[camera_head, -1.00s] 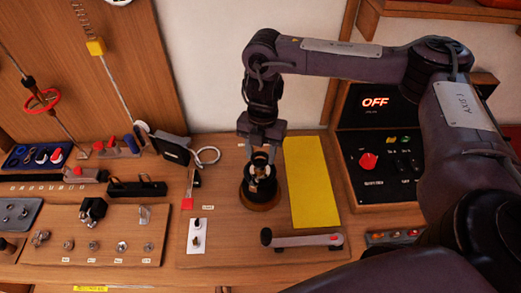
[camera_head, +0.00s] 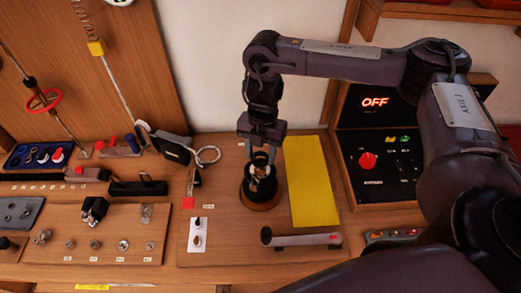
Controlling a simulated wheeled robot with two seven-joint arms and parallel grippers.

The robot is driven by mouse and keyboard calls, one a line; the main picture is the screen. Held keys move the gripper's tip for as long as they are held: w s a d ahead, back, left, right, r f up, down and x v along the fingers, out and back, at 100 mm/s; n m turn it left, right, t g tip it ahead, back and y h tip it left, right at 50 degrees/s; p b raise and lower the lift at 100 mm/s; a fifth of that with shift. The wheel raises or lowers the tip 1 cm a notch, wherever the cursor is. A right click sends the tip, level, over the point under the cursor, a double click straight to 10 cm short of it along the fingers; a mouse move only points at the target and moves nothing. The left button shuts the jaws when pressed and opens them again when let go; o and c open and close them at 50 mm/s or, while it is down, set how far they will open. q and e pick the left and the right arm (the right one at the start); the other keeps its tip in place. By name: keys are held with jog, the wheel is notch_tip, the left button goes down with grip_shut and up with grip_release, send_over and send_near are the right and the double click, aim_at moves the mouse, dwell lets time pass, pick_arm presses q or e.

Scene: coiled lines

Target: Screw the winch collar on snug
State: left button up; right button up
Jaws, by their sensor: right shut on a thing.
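The winch (camera_head: 262,196), a dark drum on a brass-coloured base, stands upright on the wooden board left of the yellow mat. My right gripper (camera_head: 261,160) reaches down over it from above, fingers pointing down. It is shut on a dark ring at the winch's top, which looks like the collar (camera_head: 260,158). Whether the collar sits fully down on the winch is too small to tell. A winch handle (camera_head: 300,239) lies on the board in front. My left gripper is not in view.
A yellow mat (camera_head: 311,182) lies right of the winch. A control panel (camera_head: 378,150) reading OFF stands at the right. A white card (camera_head: 197,236) with small parts lies front left. Boards with several fittings and tools (camera_head: 95,238) fill the left.

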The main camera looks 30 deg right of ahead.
jog(key=shift+f, duration=0.35)
dwell(0.3)
